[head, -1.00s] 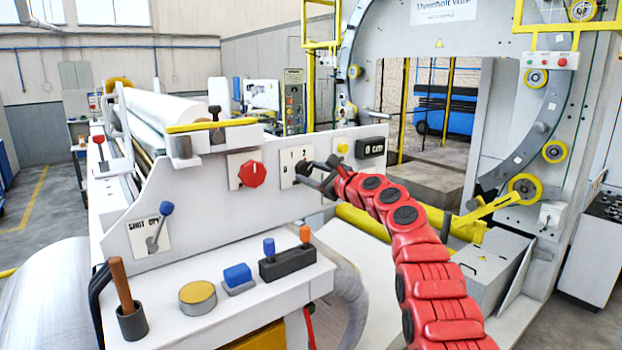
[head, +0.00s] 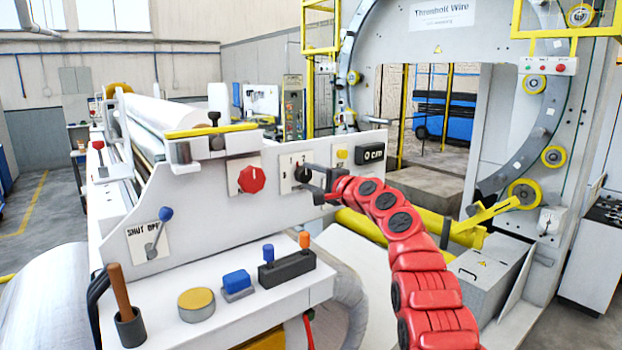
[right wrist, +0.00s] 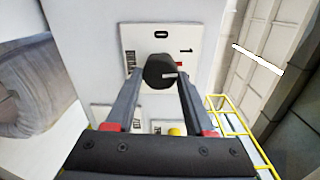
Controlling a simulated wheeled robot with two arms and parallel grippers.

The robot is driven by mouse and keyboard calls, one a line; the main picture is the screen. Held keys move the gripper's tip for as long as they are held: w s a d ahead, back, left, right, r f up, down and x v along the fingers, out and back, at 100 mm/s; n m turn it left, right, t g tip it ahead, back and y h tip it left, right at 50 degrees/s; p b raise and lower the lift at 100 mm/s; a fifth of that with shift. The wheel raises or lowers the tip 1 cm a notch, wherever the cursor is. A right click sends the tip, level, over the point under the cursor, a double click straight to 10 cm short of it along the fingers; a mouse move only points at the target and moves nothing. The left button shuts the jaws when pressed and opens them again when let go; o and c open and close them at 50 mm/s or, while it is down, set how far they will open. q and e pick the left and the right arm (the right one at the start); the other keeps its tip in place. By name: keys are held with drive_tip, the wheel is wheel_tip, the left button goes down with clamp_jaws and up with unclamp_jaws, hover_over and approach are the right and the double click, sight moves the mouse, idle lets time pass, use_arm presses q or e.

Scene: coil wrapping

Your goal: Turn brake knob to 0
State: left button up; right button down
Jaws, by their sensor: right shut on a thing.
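The brake knob is a black round knob (right wrist: 160,72) on a white plate (right wrist: 140,38) marked 0 and 1 in the right wrist view. My right gripper (right wrist: 163,78) is shut on the knob, one finger on each side. In the head view the knob's plate (head: 285,185) is on the white machine panel, and my right gripper (head: 312,178) reaches it from the right, partly hiding the knob. My left gripper is not in view.
A blue-tipped lever (head: 165,214) is lower left. The ledge below holds a blue block (head: 237,281) and a yellow disc (head: 196,303).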

drive_tip(key=n, duration=0.3)
drive_tip(key=shift+n, duration=0.3)
drive_tip(key=n, duration=0.8)
drive_tip(key=shift+a+n+t, duration=0.1)
drive_tip(key=shift+n+t, duration=0.2)
drive_tip(key=shift+n, duration=0.1)
drive_tip(key=n, duration=0.4)
drive_tip(key=shift+s+a, duration=0.1)
drive_tip(key=shift+f+n, duration=0.1)
drive_tip(key=shift+n, duration=0.2)
drive_tip(key=shift+c, duration=1.3)
unclamp_jaws()
